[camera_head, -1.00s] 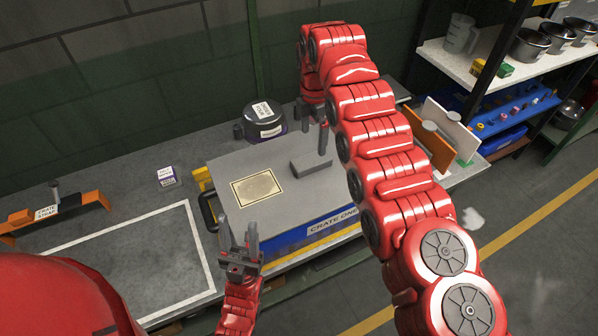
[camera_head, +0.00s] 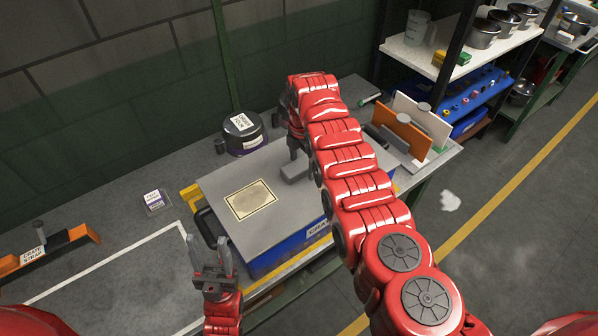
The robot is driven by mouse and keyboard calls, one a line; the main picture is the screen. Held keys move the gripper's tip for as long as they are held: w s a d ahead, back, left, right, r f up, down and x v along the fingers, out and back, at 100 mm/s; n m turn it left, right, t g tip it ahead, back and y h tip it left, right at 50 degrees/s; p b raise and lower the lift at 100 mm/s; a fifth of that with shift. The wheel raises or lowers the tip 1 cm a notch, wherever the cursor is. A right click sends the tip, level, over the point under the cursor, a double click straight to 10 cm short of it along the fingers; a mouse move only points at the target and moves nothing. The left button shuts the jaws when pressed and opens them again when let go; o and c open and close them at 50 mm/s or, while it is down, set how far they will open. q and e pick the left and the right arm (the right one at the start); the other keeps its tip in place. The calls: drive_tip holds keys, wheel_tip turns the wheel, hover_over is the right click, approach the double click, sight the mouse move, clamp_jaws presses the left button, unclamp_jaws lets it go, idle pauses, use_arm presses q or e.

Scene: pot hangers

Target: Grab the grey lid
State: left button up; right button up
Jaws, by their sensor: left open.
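The grey lid (camera_head: 228,180) lies flat on top of the blue crate (camera_head: 285,252), with a tan label plate on it and a raised grey block handle (camera_head: 297,167). My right gripper (camera_head: 294,152) points down at the handle's back side. My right arm covers the lid's right part, and I cannot tell whether the fingers touch the handle or how far apart they are. My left gripper (camera_head: 207,243) is open and empty, fingers up, in front of the crate's left front corner.
A black round pot (camera_head: 244,133) stands behind the lid. A small labelled box (camera_head: 156,202) and an orange holder (camera_head: 50,247) are on the bench at left. Upright orange and white boards (camera_head: 402,134) stand at right. A shelf with pots (camera_head: 484,34) is at back right.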

drive_tip(key=shift+c, duration=1.2)
drive_tip(key=shift+s+a+r, duration=0.1)
drive_tip(key=shift+s+a, duration=0.1)
drive_tip(key=shift+a, duration=0.1)
drive_tip(key=c, duration=0.5)
drive_tip(key=shift+d, duration=0.1)
clamp_jaws()
